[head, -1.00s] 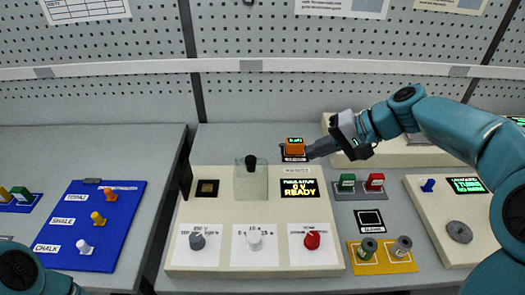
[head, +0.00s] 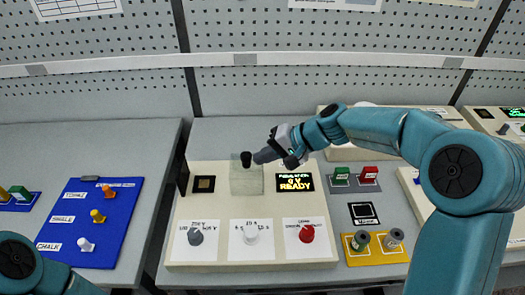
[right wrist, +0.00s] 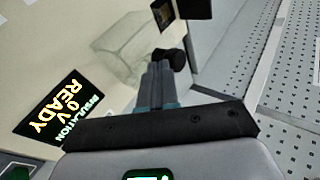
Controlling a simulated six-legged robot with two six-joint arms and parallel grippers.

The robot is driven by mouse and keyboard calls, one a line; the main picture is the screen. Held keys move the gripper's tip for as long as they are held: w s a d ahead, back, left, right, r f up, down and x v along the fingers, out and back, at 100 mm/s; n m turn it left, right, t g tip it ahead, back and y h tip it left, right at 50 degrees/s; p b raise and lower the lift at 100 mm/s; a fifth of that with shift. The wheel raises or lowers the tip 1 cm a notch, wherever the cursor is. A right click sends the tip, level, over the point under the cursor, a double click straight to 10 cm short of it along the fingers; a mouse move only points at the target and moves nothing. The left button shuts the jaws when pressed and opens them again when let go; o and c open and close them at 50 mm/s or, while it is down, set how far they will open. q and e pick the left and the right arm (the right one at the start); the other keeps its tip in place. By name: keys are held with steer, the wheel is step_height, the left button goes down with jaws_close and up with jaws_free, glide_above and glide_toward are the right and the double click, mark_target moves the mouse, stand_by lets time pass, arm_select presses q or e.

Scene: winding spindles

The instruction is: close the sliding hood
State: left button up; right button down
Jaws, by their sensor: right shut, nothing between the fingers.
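The sliding hood (head: 246,181) is a clear box with a black knob (head: 246,159) on its top rear, standing on the cream tester panel. My right gripper (head: 259,157) is shut and empty, its tips right beside the knob on its right side. In the right wrist view the closed fingers (right wrist: 157,80) point at the black knob (right wrist: 172,59), with the clear hood (right wrist: 125,48) beyond to the left. I cannot tell if the tips touch the knob. My left gripper is out of view; only part of the left arm shows at bottom left.
The cream panel (head: 180,235) carries a lit display (head: 295,182) reading READY right of the hood, a dark square socket (head: 204,184) to its left, and several knobs in front. A blue board (head: 115,250) lies left. A yellow plate (head: 357,258) with spools is right.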

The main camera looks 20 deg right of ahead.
steer(key=shift+w, duration=0.15)
steer(key=shift+a+r, duration=0.1)
steer(key=shift+a, duration=0.1)
steer(key=w+a, duration=0.3)
steer(key=a, duration=0.9)
steer(key=shift+w+a, duration=0.15)
steer(key=shift+w, duration=0.05)
steer(key=shift+a, duration=0.1)
